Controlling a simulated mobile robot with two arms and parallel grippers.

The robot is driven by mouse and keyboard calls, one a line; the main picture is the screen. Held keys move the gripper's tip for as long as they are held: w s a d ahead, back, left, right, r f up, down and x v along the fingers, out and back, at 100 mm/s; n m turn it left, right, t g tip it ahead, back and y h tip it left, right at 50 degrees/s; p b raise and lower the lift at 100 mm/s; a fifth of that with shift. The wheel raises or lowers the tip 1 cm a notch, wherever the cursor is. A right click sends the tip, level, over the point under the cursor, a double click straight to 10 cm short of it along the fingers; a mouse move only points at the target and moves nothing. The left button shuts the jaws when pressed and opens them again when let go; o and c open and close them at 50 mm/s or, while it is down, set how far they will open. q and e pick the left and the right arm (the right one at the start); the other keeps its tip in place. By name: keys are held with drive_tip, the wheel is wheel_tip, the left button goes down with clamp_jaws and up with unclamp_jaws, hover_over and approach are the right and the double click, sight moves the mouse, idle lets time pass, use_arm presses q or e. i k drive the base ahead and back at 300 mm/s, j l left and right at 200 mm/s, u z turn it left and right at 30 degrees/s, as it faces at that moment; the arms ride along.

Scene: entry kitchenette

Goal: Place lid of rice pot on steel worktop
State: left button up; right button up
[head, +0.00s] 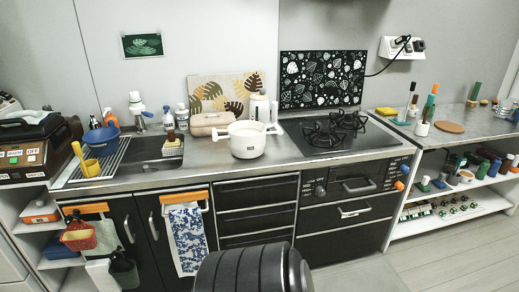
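A white rice pot (246,142) stands upright on the steel worktop (207,159), left of the stove. It has handles at its sides. Its top looks pale and closed, but the lid is too small to make out clearly from the pot body. Neither of my grippers is in view.
A sink (150,149) with a drying rack and blue bowl (101,137) lies to the left. A beige case (211,123) and bottle (259,106) stand behind the pot. A black stove (335,135) is to the right. Narrow bare steel lies around the pot.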

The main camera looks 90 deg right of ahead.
sight(212, 145)
drive_tip(key=z, duration=2.2)
